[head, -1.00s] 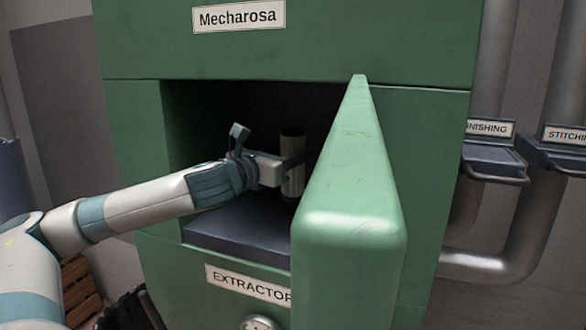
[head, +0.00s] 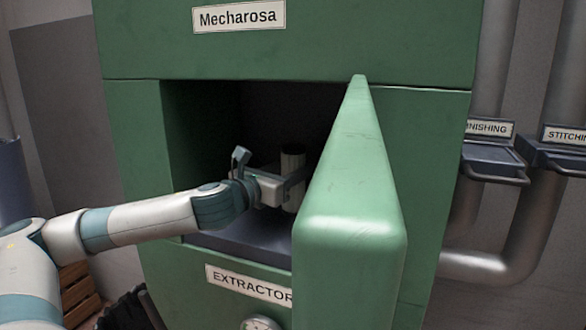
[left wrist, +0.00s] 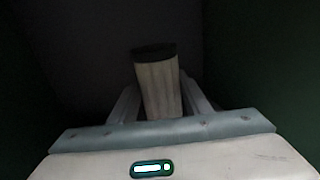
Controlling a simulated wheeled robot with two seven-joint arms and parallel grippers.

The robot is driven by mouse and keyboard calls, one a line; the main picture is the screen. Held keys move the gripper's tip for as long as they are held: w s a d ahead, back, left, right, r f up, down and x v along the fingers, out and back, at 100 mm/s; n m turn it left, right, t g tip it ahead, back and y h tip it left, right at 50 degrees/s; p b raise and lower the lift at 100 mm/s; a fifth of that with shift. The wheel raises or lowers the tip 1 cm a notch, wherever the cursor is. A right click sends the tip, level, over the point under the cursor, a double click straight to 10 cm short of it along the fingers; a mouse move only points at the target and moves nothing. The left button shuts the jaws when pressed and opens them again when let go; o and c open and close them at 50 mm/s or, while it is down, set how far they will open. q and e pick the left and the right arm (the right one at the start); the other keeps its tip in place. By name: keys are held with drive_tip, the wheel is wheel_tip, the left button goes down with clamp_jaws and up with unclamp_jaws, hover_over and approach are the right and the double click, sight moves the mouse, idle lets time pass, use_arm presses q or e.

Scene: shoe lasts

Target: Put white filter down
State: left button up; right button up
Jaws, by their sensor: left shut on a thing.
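The white filter (head: 292,172) is a pale, pleated cylinder with a dark top. It stands roughly upright inside the dark opening of the green machine. My left gripper (head: 295,184) is inside the opening and shut on the filter. In the left wrist view, the filter (left wrist: 159,90) is between the two fingers (left wrist: 160,100). The opening's dark floor (head: 225,235) lies below. The filter's bottom is hidden, so I cannot tell whether it touches the floor. My right gripper is not in view.
The open green door (head: 350,220) stands just right of my left gripper and hides part of the opening. The opening's side wall is at the left. Two labelled trays (head: 492,163) are on pipes at the far right.

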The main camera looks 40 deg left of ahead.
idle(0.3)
use_arm(q)
drive_tip(key=o, duration=1.3)
drive_tip(key=shift+f, duration=0.1)
drive_tip(key=shift+o, duration=0.2)
drive_tip(key=shift+s+b, duration=0.85)
drive_tip(key=shift+s, duration=0.15)
drive_tip(key=s+b, duration=0.3)
drive_tip(key=s, duration=0.1)
drive_tip(key=shift+s+d+b, duration=0.15)
drive_tip(key=shift+s+b, duration=0.05)
drive_tip(key=shift+b, duration=0.2)
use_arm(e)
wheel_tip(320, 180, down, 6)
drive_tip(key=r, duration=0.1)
use_arm(q)
drive_tip(key=b, duration=0.3)
approach(286, 173)
drive_tip(key=shift+w+r, duration=0.2)
drive_tip(key=shift+w, duration=0.05)
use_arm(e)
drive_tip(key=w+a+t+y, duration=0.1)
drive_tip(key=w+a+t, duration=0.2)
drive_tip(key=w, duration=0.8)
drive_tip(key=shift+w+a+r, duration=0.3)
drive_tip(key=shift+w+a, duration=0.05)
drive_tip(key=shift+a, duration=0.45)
